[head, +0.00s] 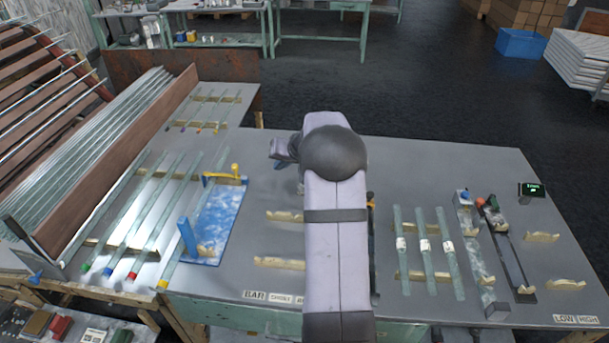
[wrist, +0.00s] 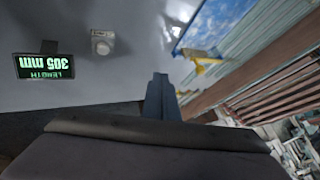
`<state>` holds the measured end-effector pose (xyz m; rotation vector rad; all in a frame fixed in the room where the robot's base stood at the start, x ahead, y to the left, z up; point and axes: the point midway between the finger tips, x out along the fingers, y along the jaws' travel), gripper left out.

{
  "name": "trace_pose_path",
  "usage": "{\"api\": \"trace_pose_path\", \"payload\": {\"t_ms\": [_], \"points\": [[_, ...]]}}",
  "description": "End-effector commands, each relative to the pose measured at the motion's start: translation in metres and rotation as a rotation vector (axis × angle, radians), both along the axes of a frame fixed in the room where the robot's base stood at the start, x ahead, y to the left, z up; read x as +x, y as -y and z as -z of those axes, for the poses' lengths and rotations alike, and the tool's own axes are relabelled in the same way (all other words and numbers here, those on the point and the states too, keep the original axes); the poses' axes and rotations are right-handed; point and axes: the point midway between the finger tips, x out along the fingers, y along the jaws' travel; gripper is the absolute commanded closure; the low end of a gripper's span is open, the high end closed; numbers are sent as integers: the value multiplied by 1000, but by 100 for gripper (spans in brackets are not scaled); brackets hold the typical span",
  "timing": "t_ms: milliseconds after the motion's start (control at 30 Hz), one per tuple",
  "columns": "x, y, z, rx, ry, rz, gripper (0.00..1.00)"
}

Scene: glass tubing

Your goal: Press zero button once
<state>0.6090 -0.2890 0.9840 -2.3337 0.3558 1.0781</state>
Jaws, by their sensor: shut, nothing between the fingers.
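My gripper (wrist: 160,80) shows in the wrist view with its dark fingers together and nothing between them. It is above the bench near the far edge. A small grey box with a round button-like top (wrist: 103,42) sits on the bench left of the fingertips, apart from them. I cannot read any label on it, so I cannot confirm that it is the zero button. Beside it a black display (wrist: 44,66) shows upside-down green text, "LENGTH" and "305 mm". In the head view my own arm hides this area, and the fingertips are not clear.
A blue board (head: 215,215) with yellow and blue posts lies left of my arm. Glass tubes (head: 150,210) lie further left. Short labelled tubes (head: 422,250) rest right of my arm. Another small display (head: 532,190) stands at the far right. Bare bench surrounds the grey box.

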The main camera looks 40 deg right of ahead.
Motion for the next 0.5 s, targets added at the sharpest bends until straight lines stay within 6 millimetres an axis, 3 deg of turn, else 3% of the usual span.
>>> {"api": "trace_pose_path", "payload": {"t_ms": [33, 200, 333, 500], "points": [[2, 20, -7, 6, 18, 38, 100], [4, 68, -5, 47, 74, 158, 100], [2, 88, 4, 92, 97, 235, 100], [0, 98, 9, 119, 110, 280, 100]]}}
